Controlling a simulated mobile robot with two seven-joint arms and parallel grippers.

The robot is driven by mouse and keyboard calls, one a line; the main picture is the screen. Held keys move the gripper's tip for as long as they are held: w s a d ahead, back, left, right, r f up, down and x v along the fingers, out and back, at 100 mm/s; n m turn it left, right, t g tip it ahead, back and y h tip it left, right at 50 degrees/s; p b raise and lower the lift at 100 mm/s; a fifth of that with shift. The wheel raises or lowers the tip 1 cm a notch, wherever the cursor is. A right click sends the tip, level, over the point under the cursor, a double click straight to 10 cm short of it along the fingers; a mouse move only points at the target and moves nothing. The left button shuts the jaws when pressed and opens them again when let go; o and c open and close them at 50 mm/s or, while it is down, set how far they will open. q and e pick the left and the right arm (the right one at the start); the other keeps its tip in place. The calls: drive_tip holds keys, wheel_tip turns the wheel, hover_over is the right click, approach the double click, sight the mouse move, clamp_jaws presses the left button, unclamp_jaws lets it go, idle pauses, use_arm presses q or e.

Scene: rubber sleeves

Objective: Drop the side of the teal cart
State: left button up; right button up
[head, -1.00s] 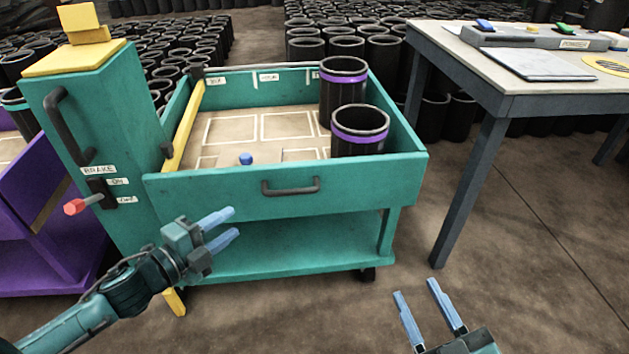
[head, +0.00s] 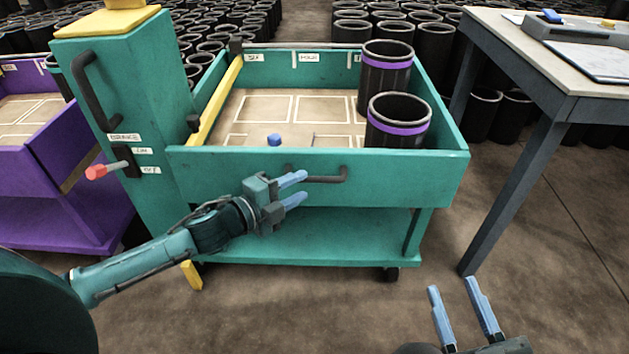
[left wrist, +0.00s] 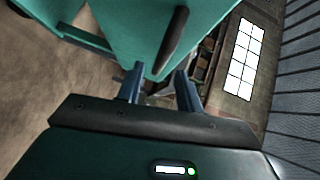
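The teal cart (head: 230,172) stands in the middle of the head view, its front side panel (head: 410,178) upright. A dark handle (head: 330,177) is fixed on that panel; it also shows in the left wrist view (left wrist: 173,42). My left gripper (head: 297,189) is open in front of the panel, its blue fingertips just left of the handle, with nothing between them; I cannot tell whether they touch it. The left wrist view shows its fingers (left wrist: 158,80) apart. My right gripper (head: 459,296) is open and empty above the floor at the lower right.
Two purple-banded black sleeves (head: 397,121) stand inside the cart's right end. A brake lever with a red knob (head: 96,172) is on the cart's left post. A grey table (head: 530,45) stands at the right, a purple cart (head: 65,165) at the left. The floor between cart and table is clear.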

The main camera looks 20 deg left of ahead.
sight(309, 182)
use_arm(q)
drive_tip(key=shift+b+x, duration=0.5)
drive_tip(key=shift+x, duration=2.25)
clamp_jaws()
